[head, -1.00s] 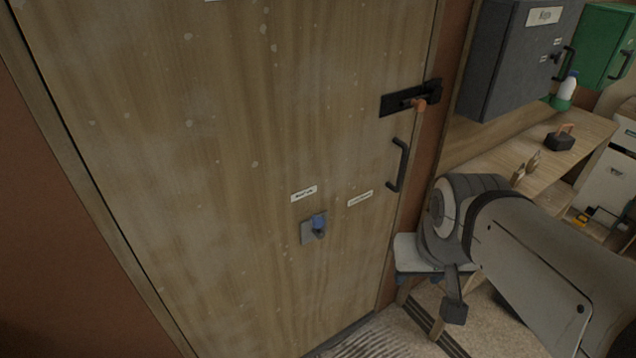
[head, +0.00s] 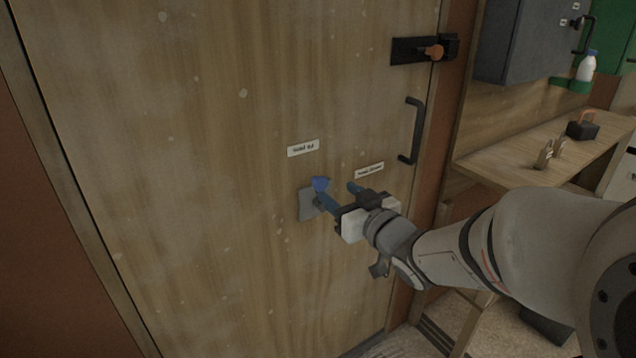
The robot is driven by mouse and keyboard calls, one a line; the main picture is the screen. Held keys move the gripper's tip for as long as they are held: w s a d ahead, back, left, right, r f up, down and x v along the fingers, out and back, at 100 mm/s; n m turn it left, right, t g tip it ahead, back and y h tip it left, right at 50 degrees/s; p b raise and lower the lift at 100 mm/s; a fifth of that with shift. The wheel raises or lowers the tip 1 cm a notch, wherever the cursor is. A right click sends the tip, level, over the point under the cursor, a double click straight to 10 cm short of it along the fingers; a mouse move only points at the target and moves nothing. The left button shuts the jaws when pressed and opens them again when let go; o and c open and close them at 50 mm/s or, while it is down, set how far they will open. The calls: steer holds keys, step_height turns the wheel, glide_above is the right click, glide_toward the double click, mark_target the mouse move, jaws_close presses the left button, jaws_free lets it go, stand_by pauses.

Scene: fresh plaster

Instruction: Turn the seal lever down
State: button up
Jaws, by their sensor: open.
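The seal lever (head: 320,184) is a small blue handle on a grey plate (head: 306,205) low on the wooden door (head: 220,140). Its blue end shows at the top of the plate; its lower part is partly hidden by my gripper. My gripper (head: 341,194) is open, with blue fingertips pointing left toward the lever. One finger is at or just in front of the lever, the other to its right. I cannot tell whether they touch. Two white labels sit near the plate, one above it (head: 303,148) and one to its right (head: 369,170).
A wooden shelf (head: 510,160) with a dark block and small clips is at right. Grey and green cabinets hang above it.

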mark_target(321, 186)
steer(key=shift+a+f+y, duration=0.3)
steer(key=shift+a, duration=0.1)
steer(key=shift+w+a, duration=0.1)
steer(key=shift+a, duration=0.15)
steer(key=x, duration=0.7)
steer(key=shift+r+b, duration=0.15)
steer(key=shift+b, duration=0.15)
jaws_close()
steer(key=shift+a, duration=0.15)
